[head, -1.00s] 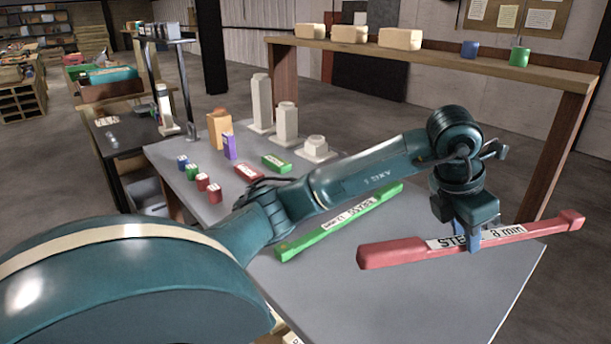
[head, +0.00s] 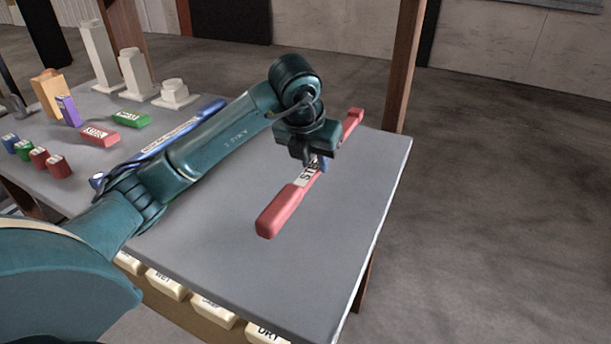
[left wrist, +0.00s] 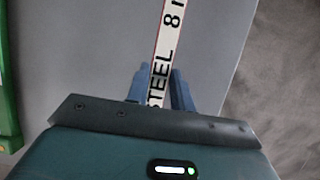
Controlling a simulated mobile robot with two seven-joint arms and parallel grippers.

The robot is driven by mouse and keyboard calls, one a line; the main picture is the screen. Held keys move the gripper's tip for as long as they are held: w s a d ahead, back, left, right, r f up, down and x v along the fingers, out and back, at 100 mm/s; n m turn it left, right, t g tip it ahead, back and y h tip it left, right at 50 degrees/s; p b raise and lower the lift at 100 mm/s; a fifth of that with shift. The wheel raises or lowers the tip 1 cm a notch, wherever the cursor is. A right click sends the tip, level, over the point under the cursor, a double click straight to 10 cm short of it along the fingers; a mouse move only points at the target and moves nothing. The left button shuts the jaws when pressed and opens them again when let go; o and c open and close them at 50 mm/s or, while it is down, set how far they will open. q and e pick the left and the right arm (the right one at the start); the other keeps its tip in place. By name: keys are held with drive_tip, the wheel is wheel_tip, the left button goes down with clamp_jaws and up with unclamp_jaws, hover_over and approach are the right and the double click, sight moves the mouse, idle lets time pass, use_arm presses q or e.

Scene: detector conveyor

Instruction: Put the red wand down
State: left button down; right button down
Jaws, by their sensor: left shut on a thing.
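The red wand (head: 280,208), with a white "STEEL" label, is held over the right part of the grey table (head: 225,245). It slants from near to far right in the head view. My left gripper (head: 318,166) is shut on its labelled middle from above. In the left wrist view the wand's label (left wrist: 171,38) runs between the two blue fingers of the gripper (left wrist: 159,90). I cannot tell whether the wand touches the table. My right gripper is not in view.
A blue wand (head: 165,140) lies behind my left arm. A green bar (left wrist: 8,105) shows at the left of the wrist view. Small blocks, such as a red one (head: 100,136), and pale posts (head: 135,75) stand at back left. The table around the red wand is bare.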

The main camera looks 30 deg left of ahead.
sight(314, 193)
use_arm(q)
wheel_tip(314, 193, down, 5)
drive_tip(key=shift+r, duration=0.1)
drive_tip(key=c, duration=1.2)
unclamp_jaws()
drive_tip(key=v, duration=1.2)
drive_tip(key=shift+r+p, duration=0.1)
drive_tip(key=shift+p, duration=0.3)
